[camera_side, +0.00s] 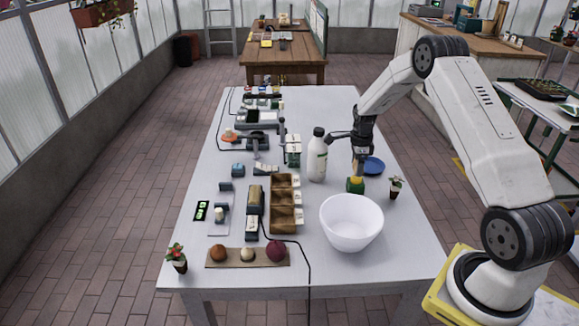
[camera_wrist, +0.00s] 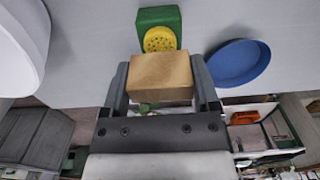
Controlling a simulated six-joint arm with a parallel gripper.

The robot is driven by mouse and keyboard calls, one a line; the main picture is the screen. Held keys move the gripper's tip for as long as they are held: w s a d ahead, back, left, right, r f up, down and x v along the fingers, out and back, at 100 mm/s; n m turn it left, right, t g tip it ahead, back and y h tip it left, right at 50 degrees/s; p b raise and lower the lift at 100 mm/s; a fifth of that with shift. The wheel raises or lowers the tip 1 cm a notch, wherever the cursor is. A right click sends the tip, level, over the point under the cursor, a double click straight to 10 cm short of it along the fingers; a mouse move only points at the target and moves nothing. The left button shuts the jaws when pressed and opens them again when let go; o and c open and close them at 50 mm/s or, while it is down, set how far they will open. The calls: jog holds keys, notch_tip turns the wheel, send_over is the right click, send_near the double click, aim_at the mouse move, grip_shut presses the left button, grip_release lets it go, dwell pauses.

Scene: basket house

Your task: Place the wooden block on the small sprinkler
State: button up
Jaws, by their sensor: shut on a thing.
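My gripper (camera_side: 360,158) is shut on the wooden block, with one finger on each side of it. In the wrist view the plain tan wooden block (camera_wrist: 161,77) sits between the fingertips of my gripper (camera_wrist: 162,82). The small sprinkler, a green body with a round yellow head (camera_side: 355,185), stands on the table just below my gripper in the side view. It also shows in the wrist view (camera_wrist: 160,38), just beyond the block, which overlaps its yellow head's lower edge. I cannot tell whether block and sprinkler touch.
A blue dish (camera_side: 374,166) lies close to the right of my gripper. A white bottle (camera_side: 317,158) stands close on the left. A large white bowl (camera_side: 350,224) is in front, and a small potted plant (camera_side: 396,187) stands at the right table edge. A wooden compartment box (camera_side: 284,204) stands further left.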

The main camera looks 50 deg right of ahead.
jog(key=shift+f, duration=1.1)
jog(key=shift+f, duration=0.2)
jog(key=o, duration=1)
jog(key=shift+o, duration=0.2)
jog(key=shift+r, duration=0.15)
notch_tip(320, 180, up, 12)
jog(key=shift+r, duration=0.1)
jog(key=shift+a, duration=0.1)
